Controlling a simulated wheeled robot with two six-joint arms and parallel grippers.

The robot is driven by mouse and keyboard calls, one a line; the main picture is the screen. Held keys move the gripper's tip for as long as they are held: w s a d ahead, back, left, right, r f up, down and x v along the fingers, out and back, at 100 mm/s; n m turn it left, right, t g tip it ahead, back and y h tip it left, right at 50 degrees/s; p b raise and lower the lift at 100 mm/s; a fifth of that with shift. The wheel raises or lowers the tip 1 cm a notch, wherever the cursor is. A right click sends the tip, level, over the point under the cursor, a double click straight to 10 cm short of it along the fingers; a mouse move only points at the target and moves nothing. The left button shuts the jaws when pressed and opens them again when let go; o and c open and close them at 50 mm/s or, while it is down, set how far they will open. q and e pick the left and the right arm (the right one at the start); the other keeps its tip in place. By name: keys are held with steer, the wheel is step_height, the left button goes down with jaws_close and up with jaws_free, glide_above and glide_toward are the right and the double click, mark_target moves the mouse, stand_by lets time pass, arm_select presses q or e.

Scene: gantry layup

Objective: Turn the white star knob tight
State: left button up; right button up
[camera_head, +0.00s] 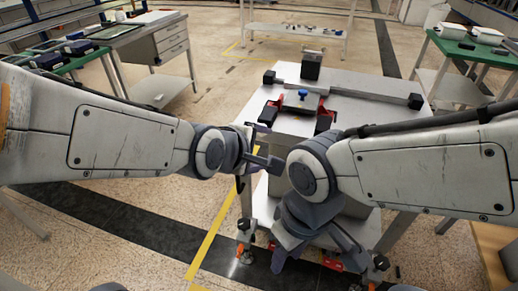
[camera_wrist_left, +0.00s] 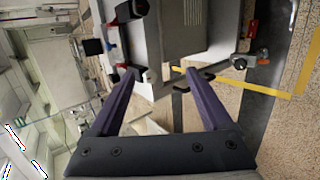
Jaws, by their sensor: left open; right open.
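I cannot make out a white star knob for certain. In the left wrist view, a small pale piece (camera_wrist_left: 153,76) shows at the table edge between my finger ends; I cannot tell if it is the knob. My left gripper (camera_head: 267,147) is open at the near left side of the white table (camera_head: 360,88); its purple fingers (camera_wrist_left: 158,76) are spread in the wrist view, with no object seen held. My right gripper (camera_head: 320,256) is open, pointing down in front of the table, below its top. My right arm hides part of the table's near side.
On the table are a blue knob (camera_head: 303,93) on a fixture with red parts, a grey bar (camera_head: 365,96) and a dark block (camera_head: 311,65). Orange-marked feet (camera_head: 244,252) stand below. Green-topped benches (camera_head: 470,50) stand farther back, with open floor between.

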arm_select(q)
steer(key=w+a+f+n+t+b, duration=0.4)
steer(key=w+f+n+t+b, duration=0.6)
steer(key=n+b, duration=0.8)
arm_select(e)
step_height(320, 180, down, 23)
steer(key=b, duration=0.2)
arm_select(q)
steer(key=w+d+m+g+p, duration=0.1)
steer(key=w+d+g+p, duration=0.1)
steer(key=w+p, duration=0.6)
steer(key=shift+w+d+f+h, duration=0.15)
steer(key=shift+w+d+h, duration=0.2)
steer(key=shift+d, duration=0.45)
arm_select(e)
step_height(320, 180, up, 8)
arm_select(q)
steer(key=shift+s, duration=0.1)
arm_select(e)
steer(key=shift+r, duration=0.1)
arm_select(q)
steer(key=shift+a, duration=0.1)
jaws_close()
steer(key=shift+m, duration=0.3)
